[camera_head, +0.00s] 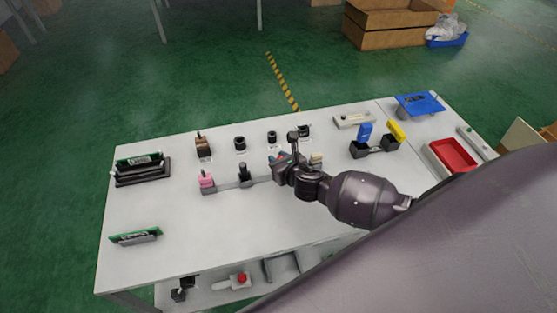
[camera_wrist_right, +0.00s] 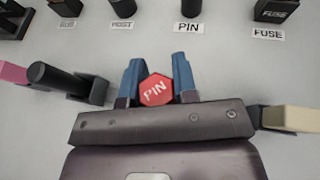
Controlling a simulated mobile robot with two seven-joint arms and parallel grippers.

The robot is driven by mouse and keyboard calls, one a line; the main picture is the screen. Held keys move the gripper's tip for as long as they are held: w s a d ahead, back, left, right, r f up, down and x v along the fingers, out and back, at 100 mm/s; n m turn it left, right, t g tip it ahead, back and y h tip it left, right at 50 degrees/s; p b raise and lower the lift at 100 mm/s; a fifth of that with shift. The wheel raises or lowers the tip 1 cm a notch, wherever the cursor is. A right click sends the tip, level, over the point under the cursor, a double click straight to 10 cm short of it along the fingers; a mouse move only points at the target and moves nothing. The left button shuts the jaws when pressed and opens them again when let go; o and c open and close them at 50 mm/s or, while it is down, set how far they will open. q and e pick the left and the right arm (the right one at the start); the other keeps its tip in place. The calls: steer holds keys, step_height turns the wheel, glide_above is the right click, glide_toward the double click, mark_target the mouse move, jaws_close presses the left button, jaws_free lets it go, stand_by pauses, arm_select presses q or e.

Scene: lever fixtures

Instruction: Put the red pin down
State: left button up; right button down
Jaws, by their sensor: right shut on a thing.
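The red pin (camera_wrist_right: 156,90) shows in the right wrist view as a red hexagonal head marked PIN. My right gripper (camera_wrist_right: 157,82) is shut on it, with one blue fingertip on each side. In the head view my right gripper (camera_head: 281,157) is over the middle of the table, between a black lever and a cream lever. The pin's lower part is hidden, and I cannot tell whether it touches anything below. A black holder (camera_wrist_right: 190,7) behind a PIN label (camera_wrist_right: 188,27) stands beyond the fingertips. My left gripper is not in view.
A pink lever (camera_head: 206,180) and the black lever (camera_head: 244,173) stand left of the gripper, the cream lever (camera_head: 317,159) right. A FUSE holder (camera_wrist_right: 272,10) is at upper right. Blue and yellow levers (camera_head: 365,132) and a red tray (camera_head: 453,154) are farther right.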

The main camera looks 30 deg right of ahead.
steer(key=shift+f, duration=0.15)
steer(key=c, duration=0.9)
jaws_free()
steer(key=shift+s+r, duration=0.1)
steer(key=shift+r, duration=0.1)
steer(key=v, duration=1.1)
steer(key=shift+s+p, duration=0.3)
steer(key=shift+s, duration=0.1)
steer(key=shift+r, duration=0.1)
